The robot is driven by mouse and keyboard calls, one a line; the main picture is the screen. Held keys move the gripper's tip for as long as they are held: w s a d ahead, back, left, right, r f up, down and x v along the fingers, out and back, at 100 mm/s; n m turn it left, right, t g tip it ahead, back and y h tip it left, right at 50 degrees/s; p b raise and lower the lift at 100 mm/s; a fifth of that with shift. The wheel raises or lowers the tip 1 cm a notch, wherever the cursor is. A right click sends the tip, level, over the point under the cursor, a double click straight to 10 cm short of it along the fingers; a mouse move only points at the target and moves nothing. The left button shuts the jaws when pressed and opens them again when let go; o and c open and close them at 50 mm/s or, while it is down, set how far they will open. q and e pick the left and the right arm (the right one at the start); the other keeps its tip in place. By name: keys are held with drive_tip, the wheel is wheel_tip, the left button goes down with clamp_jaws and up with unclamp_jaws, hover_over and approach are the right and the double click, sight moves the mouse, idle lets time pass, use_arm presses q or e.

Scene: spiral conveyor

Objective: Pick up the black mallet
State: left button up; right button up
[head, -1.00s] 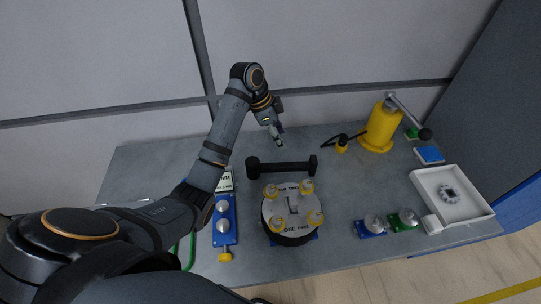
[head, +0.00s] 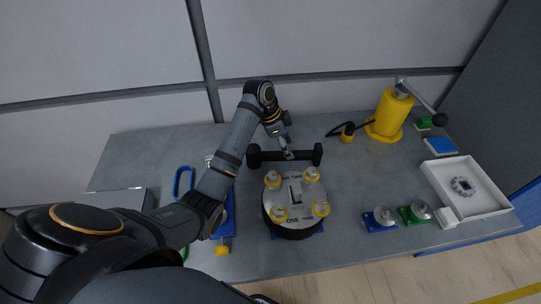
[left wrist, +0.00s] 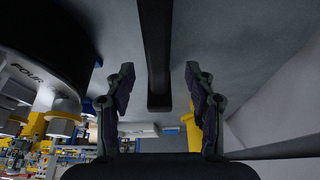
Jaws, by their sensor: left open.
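The black mallet (head: 268,156) lies across the table behind the round turntable, a dark bar with a thicker block at each end. My left gripper (head: 289,153) is over the middle of its bar in the head view. In the left wrist view, the mallet's dark bar (left wrist: 157,45) runs down between the two open fingers of my left gripper (left wrist: 160,88). A gap shows on each side of it. How far the fingertips are above the table is hard to tell. My right gripper is not in view.
The round turntable (head: 292,232) with yellow-based pieces stands just in front of the mallet. A yellow press (head: 391,113) with a lever is at the back right. A white tray (head: 433,182) lies at the right. Blue (head: 378,228) and green plates (head: 404,214) sit nearby.

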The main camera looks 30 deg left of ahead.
use_arm(q)
drive_tip(key=shift+d+f, duration=0.1)
drive_tip(key=shift+f, duration=0.2)
drive_tip(key=p+x, duration=0.1)
drive_tip(key=x, duration=0.3)
drive_tip(key=shift+d+f+p, duration=0.3)
drive_tip(key=shift+f, duration=0.15)
clamp_jaws()
